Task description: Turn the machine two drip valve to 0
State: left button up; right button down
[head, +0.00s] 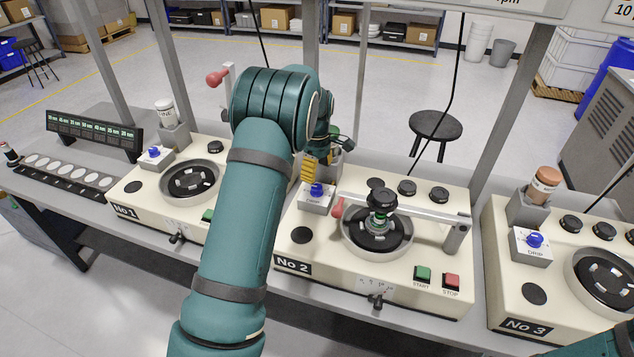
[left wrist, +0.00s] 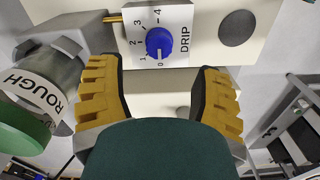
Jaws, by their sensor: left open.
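The machine two drip valve is a blue knob (head: 317,189) on a small pale box on the No 2 machine (head: 290,240). In the left wrist view the knob (left wrist: 159,42) sits on a white plate marked DRIP, with a scale from 0 to 4. Its pale pointer mark looks to be near 0, but it is small. My left gripper (head: 309,171) is just behind and above the knob in the head view. Its yellow fingers (left wrist: 157,76) are open, apart and empty, with the knob beyond the gap between them. My right gripper is not in view.
A ROUGH-labelled bottle (left wrist: 45,90) with a green cap stands close beside my left gripper. A red-knobbed lever arm (head: 400,208) spans the No 2 plate. Start (head: 422,274) and stop (head: 451,282) buttons are at the front right. Machines No 1 and No 3 stand either side.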

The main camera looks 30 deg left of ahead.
aim_at(317, 187)
pick_arm(q)
notch_tip(317, 187, up, 5)
jog(key=shift+f, duration=0.1)
dwell(0.7)
